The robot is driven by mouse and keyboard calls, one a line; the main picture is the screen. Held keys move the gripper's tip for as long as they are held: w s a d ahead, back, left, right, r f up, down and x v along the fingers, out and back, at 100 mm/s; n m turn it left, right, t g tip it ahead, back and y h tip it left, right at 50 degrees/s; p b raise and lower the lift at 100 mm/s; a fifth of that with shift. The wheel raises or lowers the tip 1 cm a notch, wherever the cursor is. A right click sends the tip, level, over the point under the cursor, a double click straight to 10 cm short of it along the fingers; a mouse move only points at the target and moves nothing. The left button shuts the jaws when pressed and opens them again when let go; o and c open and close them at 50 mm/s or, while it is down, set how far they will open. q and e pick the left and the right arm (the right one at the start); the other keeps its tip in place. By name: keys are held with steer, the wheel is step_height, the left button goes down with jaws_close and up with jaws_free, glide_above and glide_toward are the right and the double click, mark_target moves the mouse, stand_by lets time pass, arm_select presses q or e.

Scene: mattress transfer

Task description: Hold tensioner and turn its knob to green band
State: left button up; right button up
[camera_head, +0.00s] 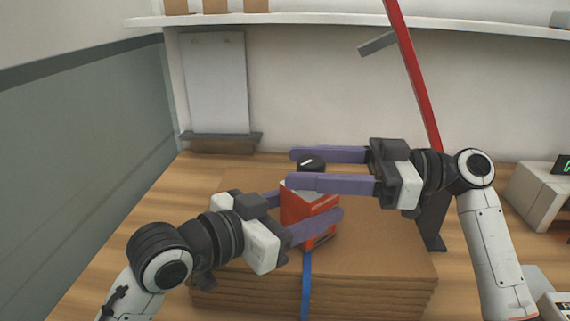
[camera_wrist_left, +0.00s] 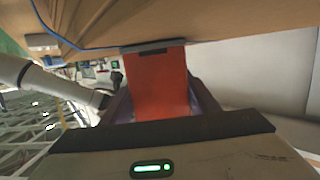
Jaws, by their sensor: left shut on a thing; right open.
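The red tensioner (camera_head: 305,208) stands on a stack of brown boards, with a blue strap (camera_head: 306,280) running down from it over the front. Its black knob (camera_head: 311,161) with a white mark shows on top. My left gripper (camera_head: 308,208) is shut on the tensioner body from the lower left, one purple finger on each side. In the left wrist view the red body (camera_wrist_left: 159,85) fills the space between the fingers. My right gripper (camera_head: 296,168) is open at the knob's height, its fingers on the far and near sides of the knob. Contact cannot be told. No green band is discernible.
The board stack (camera_head: 390,255) lies on a wooden table (camera_head: 120,235). A red pole (camera_head: 412,70) with a dark base stands behind my right arm. A white device (camera_head: 535,195) is at the right edge. A whitish panel (camera_head: 215,85) leans at the back wall under a shelf (camera_head: 330,18).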

steer(key=shift+a, duration=1.85)
steer(key=c, duration=1.1)
steer(key=shift+w+t, duration=0.1)
steer(key=shift+t, duration=0.2)
